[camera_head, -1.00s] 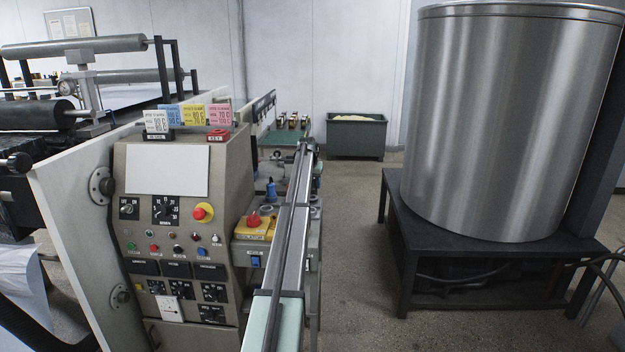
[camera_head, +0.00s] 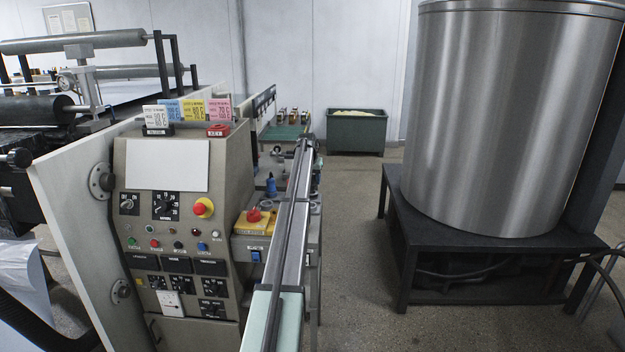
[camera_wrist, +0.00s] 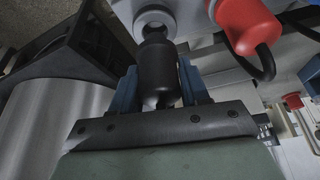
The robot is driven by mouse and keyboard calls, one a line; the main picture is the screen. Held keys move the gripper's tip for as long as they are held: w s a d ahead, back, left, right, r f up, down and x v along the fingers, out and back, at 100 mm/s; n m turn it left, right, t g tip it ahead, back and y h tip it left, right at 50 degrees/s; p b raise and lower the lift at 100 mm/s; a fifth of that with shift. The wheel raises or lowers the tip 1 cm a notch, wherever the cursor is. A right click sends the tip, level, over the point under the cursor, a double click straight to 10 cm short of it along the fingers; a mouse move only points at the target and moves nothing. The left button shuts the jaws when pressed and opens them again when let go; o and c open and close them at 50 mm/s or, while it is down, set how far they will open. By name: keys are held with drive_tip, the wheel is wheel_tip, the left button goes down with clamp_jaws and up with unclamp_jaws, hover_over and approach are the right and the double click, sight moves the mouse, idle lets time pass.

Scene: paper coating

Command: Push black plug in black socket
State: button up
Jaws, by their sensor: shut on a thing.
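In the wrist view the black plug (camera_wrist: 158,76) is a dark cylinder between the two blue fingers of my gripper (camera_wrist: 157,88), which is shut on it. The plug's narrower front end points to the top of the picture, at a round grey collar (camera_wrist: 141,20) on a grey housing. The narrow end meets the collar's dark middle; I cannot tell how deep it sits. The black socket itself is hidden or not distinct there. My gripper does not show in the head view, and I cannot make out the plug or socket there.
A red plug (camera_wrist: 243,24) with a black cable loop (camera_wrist: 266,63) sits close right of the collar.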

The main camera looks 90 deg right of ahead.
sight(312, 184)
drive_tip(key=shift+f, duration=1.6)
idle(0.4)
drive_tip(key=o, duration=1.2)
drive_tip(key=v, duration=1.4)
drive_tip(key=shift+d, duration=0.15)
